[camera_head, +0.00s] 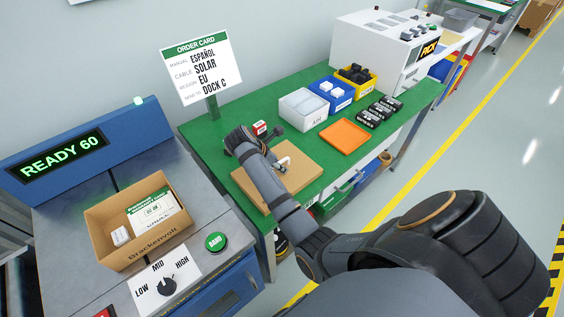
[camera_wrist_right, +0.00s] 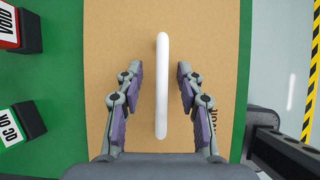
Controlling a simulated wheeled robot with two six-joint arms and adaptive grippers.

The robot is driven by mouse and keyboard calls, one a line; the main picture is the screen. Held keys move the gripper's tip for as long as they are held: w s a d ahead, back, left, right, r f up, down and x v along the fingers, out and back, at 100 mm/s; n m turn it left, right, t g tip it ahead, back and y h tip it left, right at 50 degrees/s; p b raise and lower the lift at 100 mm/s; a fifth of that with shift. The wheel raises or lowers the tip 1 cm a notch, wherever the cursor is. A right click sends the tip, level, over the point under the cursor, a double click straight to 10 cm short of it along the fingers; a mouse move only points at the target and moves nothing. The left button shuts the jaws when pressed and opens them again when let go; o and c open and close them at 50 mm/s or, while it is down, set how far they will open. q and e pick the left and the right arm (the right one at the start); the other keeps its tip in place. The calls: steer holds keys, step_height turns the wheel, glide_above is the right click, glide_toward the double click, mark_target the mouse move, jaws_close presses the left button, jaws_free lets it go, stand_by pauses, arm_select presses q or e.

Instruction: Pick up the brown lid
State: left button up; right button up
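The brown lid (camera_head: 305,165) is a flat cardboard-coloured panel lying on the green table, with a white bar handle (camera_head: 283,163) on top. My right forearm covers part of it in the head view. In the right wrist view the lid (camera_wrist_right: 215,50) fills the middle and its white handle (camera_wrist_right: 162,50) stands lengthwise. My right gripper (camera_wrist_right: 158,72) is open above the lid, its two fingers on either side of the handle with a gap on each side. The gripper is mostly hidden behind my arm in the head view. My left gripper is not in view.
A red VOID block (camera_wrist_right: 12,28) and a QC OK block (camera_wrist_right: 20,122) stand left of the lid. An orange tray (camera_head: 345,136) and a white bin (camera_head: 303,108) sit farther right. An open cardboard box (camera_head: 103,228) stands on the grey station at left.

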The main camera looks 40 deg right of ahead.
steer(key=shift+s+a+r, duration=0.15)
steer(key=shift+a, duration=0.15)
steer(key=shift+d, duration=0.1)
jaws_close()
